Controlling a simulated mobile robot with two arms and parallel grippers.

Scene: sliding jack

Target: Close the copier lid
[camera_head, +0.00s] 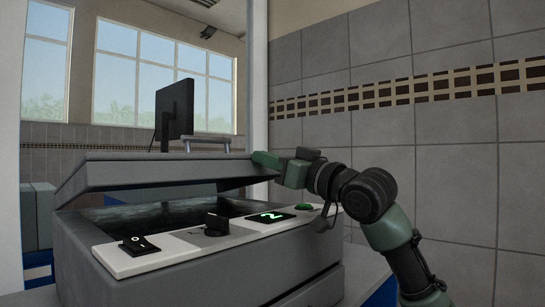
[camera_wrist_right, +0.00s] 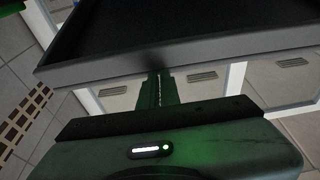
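The copier (camera_head: 190,265) is a grey box in the head view with a white control panel along its front edge. Its lid (camera_head: 165,171) is partly open, raised a little at the front over the dark glass (camera_head: 165,212). My right gripper (camera_head: 262,160) is at the right end of the lid, its fingertips at or just above the lid's top edge. In the right wrist view a gripper finger (camera_wrist_right: 157,90) reaches to the edge of the lid (camera_wrist_right: 190,62). I cannot tell how far the fingers are apart. My left gripper is not in view.
The panel carries a black switch (camera_head: 139,245), a black knob (camera_head: 215,224), a green display (camera_head: 270,217) and a green button (camera_head: 304,206). A monitor (camera_head: 175,110) stands behind the copier. A tiled wall (camera_head: 440,150) is on the right.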

